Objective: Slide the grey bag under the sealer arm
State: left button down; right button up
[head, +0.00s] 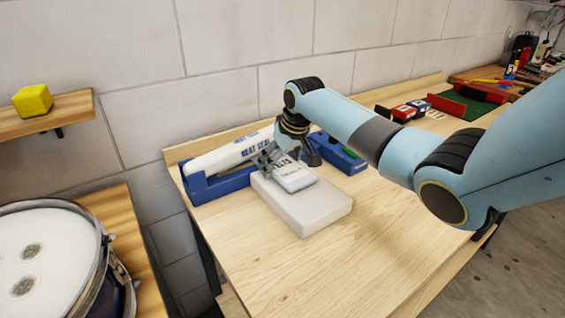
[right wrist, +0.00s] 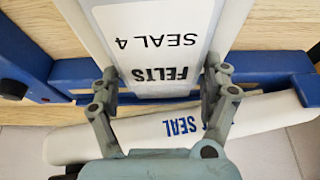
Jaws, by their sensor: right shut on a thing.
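The grey bag (head: 296,182), with a white label reading FELTS SEAL 4, lies on a pale block (head: 318,211) in front of the sealer. My right gripper (head: 273,159) is shut on the bag's sealer-side end; in the right wrist view its fingers are on either side of the bag (right wrist: 155,45). The white sealer arm (head: 222,154), lettered in blue, rises along the blue sealer base (head: 222,185); the arm also shows in the right wrist view (right wrist: 270,112). My gripper hides part of the bag and where it meets the sealer. My left gripper is not in view.
The wooden bench (head: 325,262) is clear in front of the block. A blue holder (head: 338,155) stands right of the gripper. Red and blue blocks and a green mat (head: 452,104) lie farther right. A drum (head: 48,262) and a shelf with a yellow cube (head: 33,100) are at left.

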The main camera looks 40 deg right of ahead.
jog(key=o, duration=1.1)
jog(key=v, duration=1.2)
